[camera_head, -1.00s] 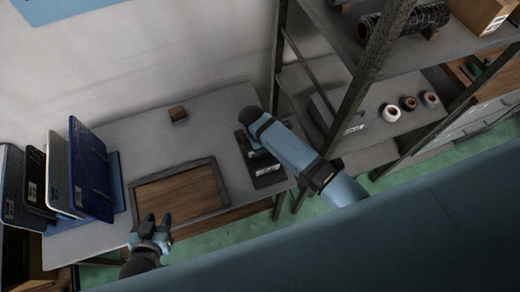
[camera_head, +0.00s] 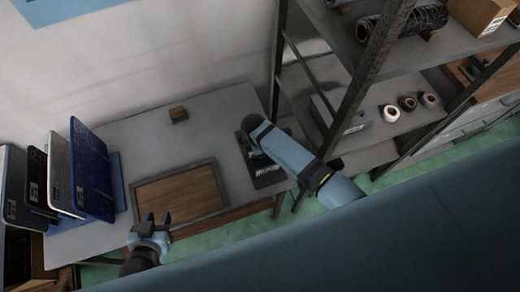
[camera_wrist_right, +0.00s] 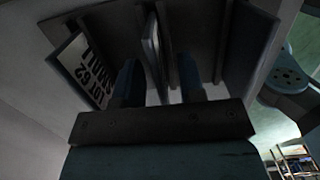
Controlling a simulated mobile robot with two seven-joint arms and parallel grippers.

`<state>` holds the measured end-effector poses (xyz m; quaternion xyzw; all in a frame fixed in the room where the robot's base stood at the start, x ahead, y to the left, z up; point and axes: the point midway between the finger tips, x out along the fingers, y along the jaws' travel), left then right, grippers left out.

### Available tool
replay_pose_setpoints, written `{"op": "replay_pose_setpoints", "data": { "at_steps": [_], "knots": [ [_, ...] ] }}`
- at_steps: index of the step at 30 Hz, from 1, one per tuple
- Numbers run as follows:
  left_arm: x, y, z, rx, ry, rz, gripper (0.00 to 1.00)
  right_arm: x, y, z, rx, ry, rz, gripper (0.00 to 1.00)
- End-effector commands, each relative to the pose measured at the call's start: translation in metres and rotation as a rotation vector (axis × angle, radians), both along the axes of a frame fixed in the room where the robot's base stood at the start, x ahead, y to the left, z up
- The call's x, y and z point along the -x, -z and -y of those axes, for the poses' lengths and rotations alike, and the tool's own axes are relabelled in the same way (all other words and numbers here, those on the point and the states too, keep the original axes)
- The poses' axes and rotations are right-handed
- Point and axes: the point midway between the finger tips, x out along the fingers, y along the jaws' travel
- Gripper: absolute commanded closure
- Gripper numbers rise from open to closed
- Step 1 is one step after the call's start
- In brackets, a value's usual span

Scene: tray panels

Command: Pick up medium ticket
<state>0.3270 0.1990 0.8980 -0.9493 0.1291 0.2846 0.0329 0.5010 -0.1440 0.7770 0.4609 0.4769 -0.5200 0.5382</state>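A dark ticket holder (camera_head: 268,178) stands at the right end of the grey table, partly covered by my right arm. The right wrist view shows its upright dividers (camera_wrist_right: 208,38) up close. My left gripper (camera_head: 153,222) is open and empty near the table's front edge.
An empty-looking wooden tray (camera_head: 180,193) with a dark rim lies mid-table. Several upright panels (camera_head: 92,172) stand at the left. A metal shelf rack (camera_head: 372,70) with rolls stands close on the right.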

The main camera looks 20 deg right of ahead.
Motion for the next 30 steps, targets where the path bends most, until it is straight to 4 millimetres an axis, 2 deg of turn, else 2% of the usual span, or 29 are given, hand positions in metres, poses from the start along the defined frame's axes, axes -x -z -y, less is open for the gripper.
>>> {"op": "replay_pose_setpoints", "data": {
  "at_steps": [8, 10, 13, 14, 26, 29, 30],
  "knots": [
    [0.0008, -0.0001, 0.0003, 0.001, 0.000, -0.002, 0.62, 0.0000, 0.0007, 0.0001, 0.000, 0.000, 0.000, 0.64],
    [0.0008, -0.0001, 0.0003, 0.001, 0.000, -0.002, 0.62, 0.0001, 0.0007, 0.0001, 0.000, 0.000, 0.000, 0.75],
    [0.0008, -0.0001, 0.0004, 0.001, 0.000, -0.002, 0.62, 0.0001, 0.0007, 0.0001, 0.000, 0.000, 0.000, 0.98],
    [0.0008, -0.0001, 0.0004, 0.001, 0.000, -0.001, 0.62, 0.0001, 0.0007, 0.0001, 0.000, 0.000, 0.000, 1.00],
    [0.0007, 0.0018, 0.0005, 0.001, 0.000, -0.001, 0.62, 0.0001, 0.0002, -0.0001, 0.000, 0.000, 0.000, 1.00],
    [0.0007, 0.0061, 0.0006, 0.001, 0.000, -0.001, 0.62, 0.0003, -0.0022, -0.0004, -0.001, 0.000, 0.001, 1.00],
    [0.0007, 0.0044, 0.0006, 0.001, 0.000, -0.001, 0.62, -0.0003, -0.0085, 0.0000, 0.000, 0.000, 0.002, 1.00]
  ]
}}
